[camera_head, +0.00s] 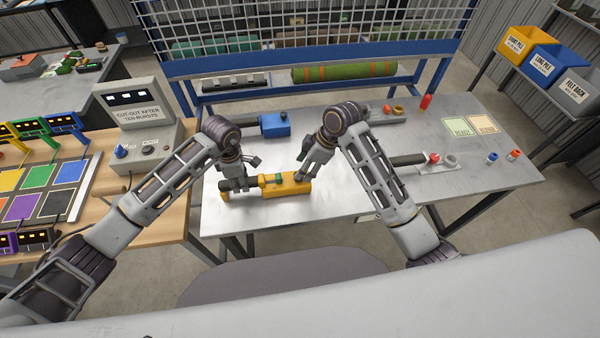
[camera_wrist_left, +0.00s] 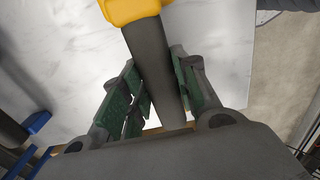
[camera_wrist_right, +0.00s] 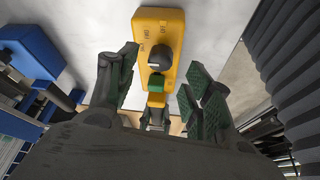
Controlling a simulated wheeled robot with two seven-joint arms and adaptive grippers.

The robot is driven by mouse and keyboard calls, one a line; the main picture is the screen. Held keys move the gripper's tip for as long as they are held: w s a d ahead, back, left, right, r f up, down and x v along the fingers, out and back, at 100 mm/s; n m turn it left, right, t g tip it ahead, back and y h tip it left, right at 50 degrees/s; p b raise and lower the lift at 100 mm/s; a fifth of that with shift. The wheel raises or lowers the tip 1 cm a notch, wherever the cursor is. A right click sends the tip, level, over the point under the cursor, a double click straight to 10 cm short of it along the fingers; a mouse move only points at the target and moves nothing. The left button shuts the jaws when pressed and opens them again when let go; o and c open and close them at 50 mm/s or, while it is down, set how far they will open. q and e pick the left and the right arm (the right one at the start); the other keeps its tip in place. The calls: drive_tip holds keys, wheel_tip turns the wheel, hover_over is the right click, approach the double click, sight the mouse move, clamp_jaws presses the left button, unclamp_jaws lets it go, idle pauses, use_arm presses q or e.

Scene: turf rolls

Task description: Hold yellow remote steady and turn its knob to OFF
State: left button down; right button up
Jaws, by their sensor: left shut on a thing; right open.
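The yellow remote (camera_head: 296,189) lies near the front edge of the metal table. It has a dark grey handle at its left end. My left gripper (camera_head: 238,185) is shut on that dark handle (camera_wrist_left: 150,60); the yellow body shows at the top of the left wrist view. In the right wrist view the remote's face (camera_wrist_right: 146,20) carries printed labels, a dark round knob (camera_wrist_right: 160,58) and a green part (camera_wrist_right: 156,84). My right gripper (camera_wrist_right: 162,80) is open, with fingers on either side of the remote, apart from the knob. I cannot tell which label the knob points to.
A blue device (camera_head: 274,125) lies behind the remote. A grey box marked "cut-out after ten bursts" (camera_head: 140,115) stands on the wooden bench at left. A red-knobbed tool (camera_head: 434,158) and small caps lie at right. The table's middle right is mostly clear.

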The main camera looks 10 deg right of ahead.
use_arm(q)
drive_tip(key=shift+s+f, duration=0.1)
drive_tip(key=shift+f, duration=0.05)
use_arm(e)
drive_tip(key=shift+x, duration=2.25)
drive_tip(key=c, duration=1)
